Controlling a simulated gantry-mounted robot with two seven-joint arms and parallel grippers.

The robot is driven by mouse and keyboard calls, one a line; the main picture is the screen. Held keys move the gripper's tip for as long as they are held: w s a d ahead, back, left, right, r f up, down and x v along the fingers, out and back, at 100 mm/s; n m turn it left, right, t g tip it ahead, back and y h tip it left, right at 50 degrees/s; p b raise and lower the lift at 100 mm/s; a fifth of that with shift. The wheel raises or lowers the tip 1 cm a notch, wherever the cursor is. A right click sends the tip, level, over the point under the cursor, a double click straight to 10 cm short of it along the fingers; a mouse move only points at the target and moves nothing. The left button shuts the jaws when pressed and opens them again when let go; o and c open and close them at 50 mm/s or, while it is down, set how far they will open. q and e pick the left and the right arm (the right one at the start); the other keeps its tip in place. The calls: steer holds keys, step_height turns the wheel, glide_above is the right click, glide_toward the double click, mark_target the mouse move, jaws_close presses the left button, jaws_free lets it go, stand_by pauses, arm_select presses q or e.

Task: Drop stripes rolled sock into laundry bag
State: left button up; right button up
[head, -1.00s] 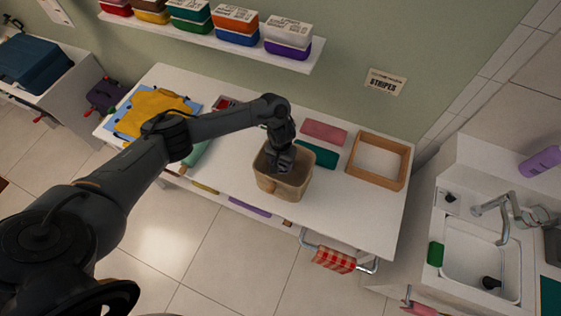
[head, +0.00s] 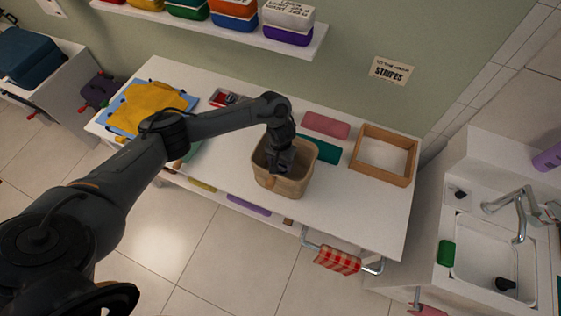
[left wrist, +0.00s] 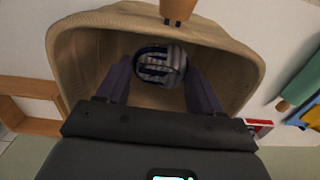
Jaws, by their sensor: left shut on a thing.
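The laundry bag (head: 290,186) is a beige open-topped container on the white table, with a brown tab at its front. My left gripper (head: 279,168) reaches down into its opening. In the left wrist view, the striped rolled sock (left wrist: 160,66), dark blue and pale grey, sits between the two fingertips of my left gripper (left wrist: 160,74). The gripper is shut on it, and the bag's wall (left wrist: 90,50) surrounds both. The sock is hidden in the head view. My right gripper is not in view.
A wooden frame-like tray (head: 410,160), a pink roll (head: 326,125) and a teal roll (head: 322,151) lie right of and behind the bag. Yellow cloth (head: 150,105) lies at the left. A sink (head: 490,255) stands at the right. The table's front right is bare.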

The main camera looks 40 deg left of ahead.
arm_select(q)
steer(key=shift+f, duration=0.2)
stand_by(0.4)
steer(key=shift+f, duration=0.4)
stand_by(0.4)
steer(key=o, duration=1.1)
steer(key=shift+o, duration=0.5)
steer(key=shift+r, duration=0.1)
